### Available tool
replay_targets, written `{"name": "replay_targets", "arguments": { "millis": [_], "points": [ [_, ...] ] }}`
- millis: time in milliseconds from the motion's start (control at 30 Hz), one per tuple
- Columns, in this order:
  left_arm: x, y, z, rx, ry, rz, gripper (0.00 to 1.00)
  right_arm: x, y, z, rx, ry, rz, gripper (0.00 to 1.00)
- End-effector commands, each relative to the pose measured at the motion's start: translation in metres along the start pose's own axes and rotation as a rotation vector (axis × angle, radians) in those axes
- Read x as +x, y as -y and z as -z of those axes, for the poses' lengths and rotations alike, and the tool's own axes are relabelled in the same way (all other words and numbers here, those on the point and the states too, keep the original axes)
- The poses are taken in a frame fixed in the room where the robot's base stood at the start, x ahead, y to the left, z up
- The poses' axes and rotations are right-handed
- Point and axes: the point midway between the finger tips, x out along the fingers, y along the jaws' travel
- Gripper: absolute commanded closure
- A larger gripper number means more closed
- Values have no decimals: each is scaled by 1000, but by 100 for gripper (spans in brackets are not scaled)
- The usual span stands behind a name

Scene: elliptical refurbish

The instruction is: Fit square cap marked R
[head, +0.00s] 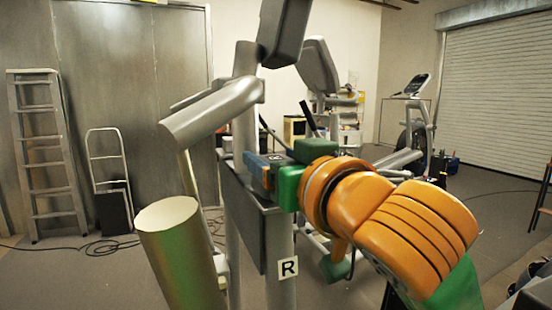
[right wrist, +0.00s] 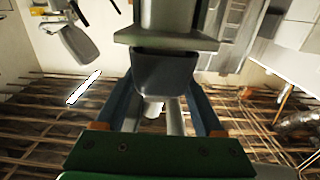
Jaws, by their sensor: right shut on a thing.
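My right gripper (head: 258,172) reaches in from the right, its blue fingers beside the upright of a grey exercise machine. In the right wrist view the fingers (right wrist: 165,98) are shut on a dark, square-edged cap (right wrist: 163,72). The cap lies close under a grey-green flange (right wrist: 165,40); I cannot tell whether they touch. In the head view the cap is mostly hidden by the gripper. My left gripper is not in view.
A thick tube with a pale end (head: 180,250) and a grey bent tube (head: 210,110) stand left of the gripper. Another exercise machine (head: 318,70) is behind. A ladder (head: 45,150) leans at the far left. Cables (head: 105,245) lie on the floor.

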Motion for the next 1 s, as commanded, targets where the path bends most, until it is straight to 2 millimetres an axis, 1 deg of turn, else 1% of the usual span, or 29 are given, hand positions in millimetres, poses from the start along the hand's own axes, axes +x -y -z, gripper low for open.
{"name": "replay_targets", "arguments": {
  "millis": [633, 800, 833, 867, 900, 933, 1000],
  "points": [
    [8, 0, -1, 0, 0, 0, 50, 0, 0, -9, 0, 0, 0, 82],
    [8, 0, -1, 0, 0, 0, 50, 0, 0, -9, 0, 2, 0, 82],
    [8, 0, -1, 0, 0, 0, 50, 0, 0, -9, 0, 2, 0, 24],
    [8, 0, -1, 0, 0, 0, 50, 0, 0, -9, 0, 2, 1, 16],
    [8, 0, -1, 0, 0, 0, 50, 0, 0, -9, 0, 2, 0, 5],
    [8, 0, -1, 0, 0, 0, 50, 0, 0, -9, 0, 2, 0, 0],
    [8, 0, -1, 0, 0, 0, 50, 0, 0, -8, 0, 1, 0, 0]
  ]
}}
